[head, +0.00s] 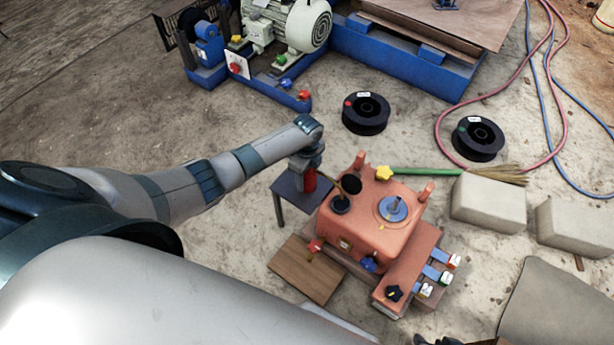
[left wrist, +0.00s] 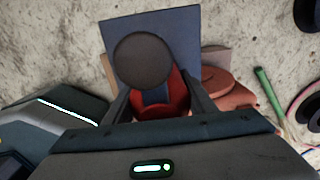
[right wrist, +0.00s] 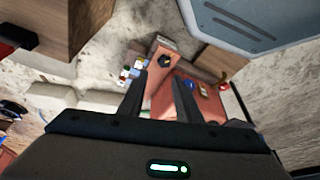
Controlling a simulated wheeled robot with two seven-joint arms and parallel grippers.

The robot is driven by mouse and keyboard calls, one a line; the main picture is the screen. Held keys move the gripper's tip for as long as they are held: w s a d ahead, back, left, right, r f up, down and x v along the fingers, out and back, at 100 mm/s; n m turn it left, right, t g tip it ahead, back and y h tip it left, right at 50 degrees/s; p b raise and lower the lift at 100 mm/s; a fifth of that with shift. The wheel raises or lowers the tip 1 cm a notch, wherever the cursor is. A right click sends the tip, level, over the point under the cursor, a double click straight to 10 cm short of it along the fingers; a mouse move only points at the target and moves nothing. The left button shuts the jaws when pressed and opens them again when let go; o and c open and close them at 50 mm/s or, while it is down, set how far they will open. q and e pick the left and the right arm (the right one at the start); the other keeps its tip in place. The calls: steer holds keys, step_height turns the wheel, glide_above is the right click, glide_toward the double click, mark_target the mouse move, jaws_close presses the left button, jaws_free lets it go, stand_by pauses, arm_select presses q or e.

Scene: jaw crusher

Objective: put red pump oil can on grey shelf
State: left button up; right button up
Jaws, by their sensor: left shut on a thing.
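The red pump oil can (head: 309,182) is held by my left gripper (head: 308,168), at the right part of the grey shelf (head: 288,188). In the left wrist view the can's red body (left wrist: 178,98) sits between the fingers of the left gripper (left wrist: 158,100), with a dark round disc (left wrist: 142,60) in front of the shelf (left wrist: 185,38). I cannot tell whether the can touches the shelf top. My right gripper (right wrist: 160,88) has its fingers apart, with nothing between them, in the right wrist view.
A wooden board (head: 305,268) lies in front. Black reels (head: 366,113), concrete blocks (head: 488,204) and hoses lie farther right. Bare floor is left of the shelf.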

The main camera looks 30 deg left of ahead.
arm_select(q)
steer(key=o, duration=1.3)
steer(key=shift+r+p, duration=0.3)
steer(key=shift+r, duration=0.45)
step_height(320, 180, up, 6)
steer(key=shift+f+p, duration=0.2)
steer(key=shift+p, duration=0.4)
step_height(320, 180, up, 4)
steer(key=shift+f+p, duration=0.1)
steer(key=shift+p, duration=0.2)
steer(key=shift+r, duration=0.7)
arm_select(e)
steer(key=shift+s+d+f+g+h, duration=0.15)
steer(key=shift+d+f, duration=0.15)
steer(key=shift+f, duration=0.2)
steer(key=shift+d+f+g+h, duration=0.1)
steer(key=shift+d+f+g, duration=0.15)
steer(key=shift+f, duration=0.3)
steer(key=shift+s+d+f+g+h, duration=0.1)
steer(key=shift+d+f, duration=0.25)
steer(key=shift+f, duration=0.15)
